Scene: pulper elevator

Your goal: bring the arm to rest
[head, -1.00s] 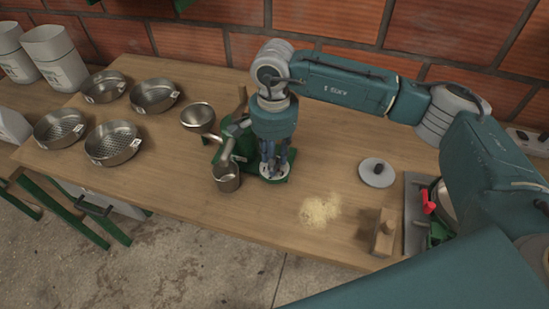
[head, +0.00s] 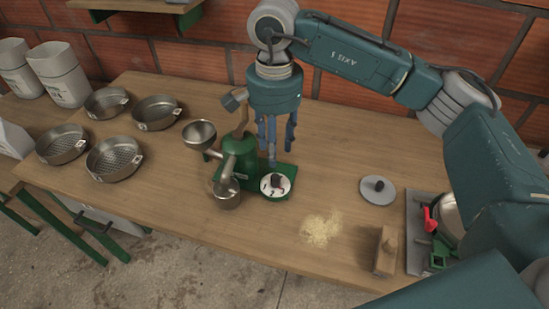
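My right gripper (head: 276,145) hangs above the green hand mill (head: 238,158), fingers pointing down, clear of it. Its fingers stand apart with nothing seen between them. Below it, a white round dial with dark marks (head: 276,186) sits on the mill's green base. The mill has a metal funnel (head: 200,134) at its left and a metal cup (head: 228,190) under its spout. My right arm (head: 355,58) reaches in from the right. My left gripper does not show.
Several metal sieves (head: 114,158) stand at the left of the table. A pale powder heap (head: 321,229), a grey lid with a dark knob (head: 378,190), a wooden block (head: 386,252) and a device with a red handle (head: 430,219) lie at the right. A brick wall (head: 200,47) stands behind.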

